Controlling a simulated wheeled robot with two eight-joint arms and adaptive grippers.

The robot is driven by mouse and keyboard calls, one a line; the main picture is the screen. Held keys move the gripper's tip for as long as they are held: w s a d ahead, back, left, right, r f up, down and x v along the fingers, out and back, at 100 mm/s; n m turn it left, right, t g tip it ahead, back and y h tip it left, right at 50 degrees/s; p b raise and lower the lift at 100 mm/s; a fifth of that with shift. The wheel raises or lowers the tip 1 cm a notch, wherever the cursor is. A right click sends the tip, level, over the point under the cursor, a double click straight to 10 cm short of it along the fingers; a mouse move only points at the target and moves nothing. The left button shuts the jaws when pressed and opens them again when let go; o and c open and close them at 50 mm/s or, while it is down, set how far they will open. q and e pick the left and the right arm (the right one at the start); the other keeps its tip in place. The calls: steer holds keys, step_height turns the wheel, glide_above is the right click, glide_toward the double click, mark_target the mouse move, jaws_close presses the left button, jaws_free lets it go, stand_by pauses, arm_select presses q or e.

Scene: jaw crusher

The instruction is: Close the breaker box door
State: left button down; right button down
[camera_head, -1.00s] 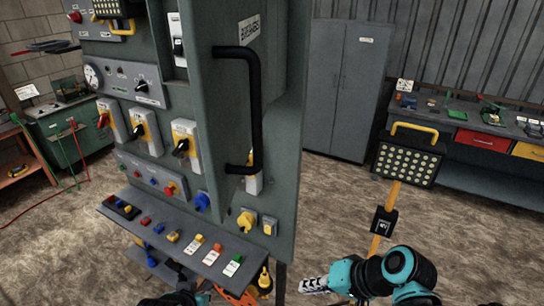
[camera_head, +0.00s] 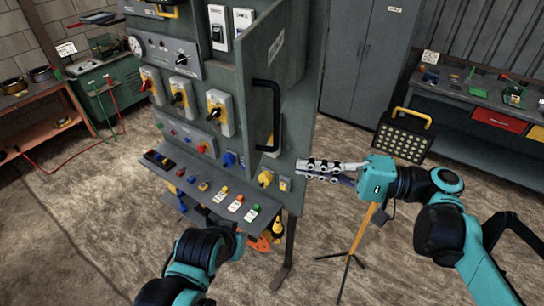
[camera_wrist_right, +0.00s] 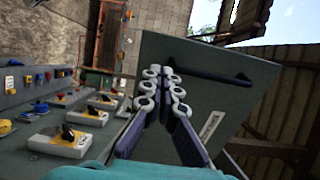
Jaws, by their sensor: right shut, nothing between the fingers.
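The breaker box door (camera_head: 258,62) is a grey-green panel with a black bar handle (camera_head: 276,115). It stands open, swung out from the electrical cabinet (camera_head: 312,110), and white breaker switches (camera_head: 217,28) show beside it. My right gripper (camera_head: 302,167) is shut and empty, pointing left, to the right of and below the handle, near the cabinet's lower right side. In the right wrist view, the shut fingers (camera_wrist_right: 160,85) lie in front of the door (camera_wrist_right: 225,100), with its handle (camera_wrist_right: 207,63) beyond. I cannot tell whether they touch the door. My left arm shows at the bottom, but its gripper does not.
Rotary switches (camera_head: 220,113) and a sloping shelf of coloured buttons (camera_head: 212,190) project from the cabinet front. A work lamp on a yellow stand (camera_head: 404,137) is close to my right arm. A workbench (camera_head: 480,105) stands at the back right. Open floor lies to the left.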

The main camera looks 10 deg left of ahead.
mark_target(256, 158)
steer(key=a+p, duration=0.1)
steer(key=a, duration=0.6)
steer(key=shift+a, duration=0.4)
